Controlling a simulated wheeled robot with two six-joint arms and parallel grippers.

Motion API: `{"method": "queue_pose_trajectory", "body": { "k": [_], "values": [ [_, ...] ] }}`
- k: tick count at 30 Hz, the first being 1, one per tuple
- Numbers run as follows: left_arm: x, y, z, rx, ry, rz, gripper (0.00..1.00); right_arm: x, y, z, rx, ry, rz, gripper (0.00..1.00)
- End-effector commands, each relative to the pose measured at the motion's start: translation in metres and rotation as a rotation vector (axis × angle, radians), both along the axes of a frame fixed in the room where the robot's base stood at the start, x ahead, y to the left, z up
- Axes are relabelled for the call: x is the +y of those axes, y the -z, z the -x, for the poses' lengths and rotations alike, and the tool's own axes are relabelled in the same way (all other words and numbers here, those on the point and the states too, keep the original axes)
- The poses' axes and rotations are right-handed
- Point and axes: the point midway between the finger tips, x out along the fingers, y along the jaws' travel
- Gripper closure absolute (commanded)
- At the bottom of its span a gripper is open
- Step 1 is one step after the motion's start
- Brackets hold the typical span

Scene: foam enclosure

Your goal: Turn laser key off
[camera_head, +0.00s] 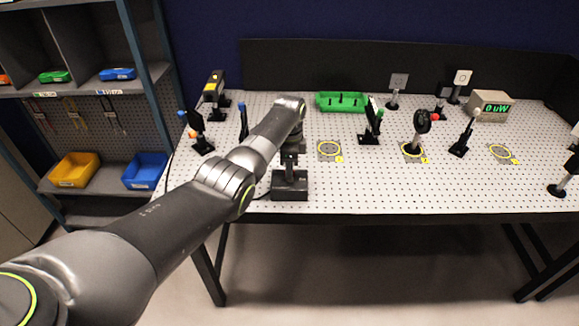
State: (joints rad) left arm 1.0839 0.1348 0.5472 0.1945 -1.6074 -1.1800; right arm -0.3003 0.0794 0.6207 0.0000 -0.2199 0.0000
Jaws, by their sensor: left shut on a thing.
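My left arm reaches in from the lower left over the table. My left gripper (289,165) points down onto a small black box (290,188) at the table's front edge. The gripper is shut on the laser key at the top of this box. The key itself is hidden by the gripper, so its turn position cannot be seen. A black cable runs from the box to the left. A black laser housing (214,86) with a yellow label stands at the back left of the table. My right gripper is not in view.
The perforated white table (400,190) carries several post-mounted optics, with mounts (245,121) and (372,125) near my arm. A green tray (341,102) and a meter reading "0 uW" (491,106) stand at the back. Shelves with yellow (75,170) and blue bins are left.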

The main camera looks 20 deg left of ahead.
Motion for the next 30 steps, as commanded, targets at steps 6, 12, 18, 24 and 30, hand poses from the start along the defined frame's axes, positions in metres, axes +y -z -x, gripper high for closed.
{"method": "queue_pose_trajectory", "body": {
  "k": [6, 12, 18, 24, 30],
  "values": [
    [0.000, -0.001, 0.000, 0.001, -0.018, 0.000, 1.00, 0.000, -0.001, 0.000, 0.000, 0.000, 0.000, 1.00],
    [0.000, -0.002, 0.000, 0.000, -0.100, 0.001, 1.00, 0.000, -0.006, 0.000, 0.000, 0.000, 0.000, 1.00],
    [0.000, -0.002, 0.000, 0.001, -0.252, 0.000, 1.00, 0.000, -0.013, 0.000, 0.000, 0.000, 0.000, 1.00],
    [0.000, -0.002, 0.000, 0.000, -0.441, 0.000, 1.00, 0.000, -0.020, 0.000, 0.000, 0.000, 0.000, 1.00],
    [0.000, -0.002, -0.001, -0.001, -0.631, 0.001, 1.00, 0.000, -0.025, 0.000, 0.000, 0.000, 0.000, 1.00]
  ]
}}
